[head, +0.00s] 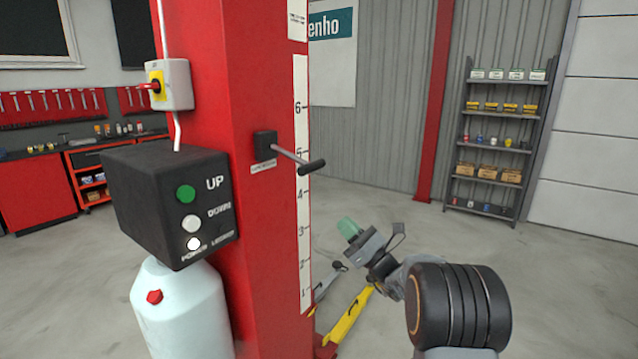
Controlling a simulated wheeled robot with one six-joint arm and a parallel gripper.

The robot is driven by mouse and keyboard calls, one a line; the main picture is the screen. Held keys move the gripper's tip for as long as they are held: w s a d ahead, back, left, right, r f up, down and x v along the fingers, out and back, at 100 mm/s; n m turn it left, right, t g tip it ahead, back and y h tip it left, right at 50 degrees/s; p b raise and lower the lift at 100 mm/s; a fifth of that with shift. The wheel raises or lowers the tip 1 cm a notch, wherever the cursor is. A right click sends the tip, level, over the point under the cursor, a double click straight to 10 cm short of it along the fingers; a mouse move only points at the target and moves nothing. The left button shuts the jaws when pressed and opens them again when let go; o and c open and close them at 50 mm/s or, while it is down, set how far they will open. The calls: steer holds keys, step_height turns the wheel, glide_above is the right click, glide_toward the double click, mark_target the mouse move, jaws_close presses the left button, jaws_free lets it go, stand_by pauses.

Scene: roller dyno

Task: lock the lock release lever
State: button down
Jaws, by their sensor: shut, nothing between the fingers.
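The lock release lever (290,154) sticks out from a small black box (265,145) on the red lift column (255,220). It is a thin metal rod with a black grip (312,167) at its end, sloping down to the right. A small label sits under the box; its print is too small to read surely. My gripper (347,227) has green fingertips, is shut and empty, and points up and left. In the picture it is below and right of the grip, apart from it.
A black control box (170,200) with UP and DOWN buttons and a red-yellow switch (168,85) are on the column's left. A pale tank (180,310) stands below. Yellow lift arms (348,315) lie low behind my gripper. Shelves (495,140) stand far right. Floor on the right is clear.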

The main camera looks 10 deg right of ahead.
steer(key=shift+s+r, duration=0.1)
steer(key=shift+s, duration=0.05)
steer(key=shift+a, duration=0.1)
steer(key=s+d+r+p+x, duration=0.1)
steer(key=p+x, duration=0.4)
steer(key=x, duration=0.7)
steer(key=shift+r, duration=0.9)
steer(key=shift+w+r, duration=0.1)
